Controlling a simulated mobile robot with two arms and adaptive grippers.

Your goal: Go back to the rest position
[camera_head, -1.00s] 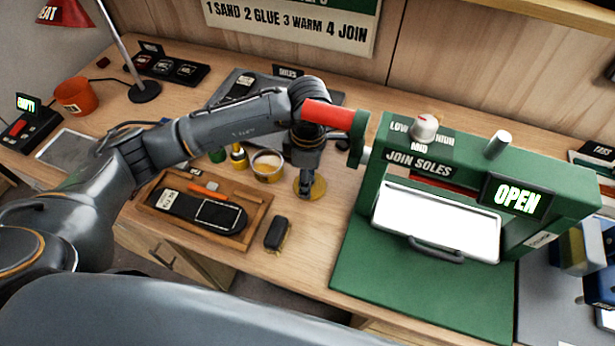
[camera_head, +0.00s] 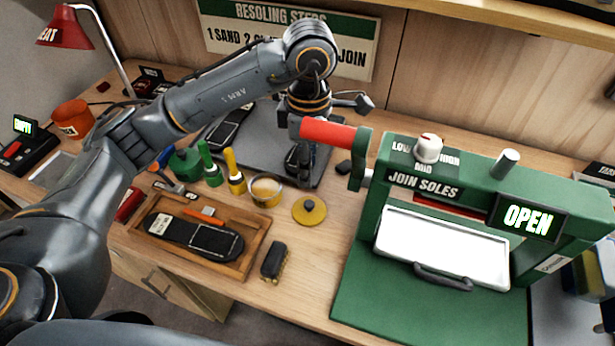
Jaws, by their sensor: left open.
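My left gripper (camera_head: 299,176) points down above the dark grey mat (camera_head: 262,150) at the back of the bench, partly behind the press's red handle (camera_head: 328,133). Its fingers are small and dark here, and I see nothing held in them. A round yellow lid with a dark knob (camera_head: 310,210) lies on the bench in front of it, apart from the gripper. An open pot (camera_head: 265,190) of pale paste stands left of the lid. My right gripper is not in view.
A green press (camera_head: 440,180) with an OPEN sign fills the right. A wooden tray (camera_head: 247,262) holds a dark sole; a dark brush (camera_head: 274,260) lies beside it. Green and yellow bottles (camera_head: 234,172) stand behind. A red lamp (camera_head: 66,30) is at the left.

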